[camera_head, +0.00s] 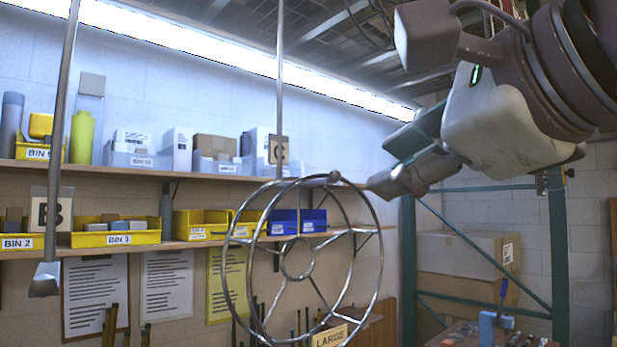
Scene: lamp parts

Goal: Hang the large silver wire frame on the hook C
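The large silver wire frame (228,262), made of thin metal rings with spokes, hangs upright in the middle of the view. My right gripper (372,184) reaches in from the upper right and appears shut on the frame's upper right edge. Hook C is a thin rod (280,70) coming down from above, with a tag marked C (279,149). The rod's lower end meets the top of the frame in the picture. I cannot tell whether they touch or one is in front of the other. My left gripper is not in view.
Another hanging rod (62,130) with a tag marked B (50,210) is at the left. Shelves with yellow bins (116,238) and blue bins (297,221) line the wall behind. A green rack (558,250) with cardboard boxes (468,250) stands at the right.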

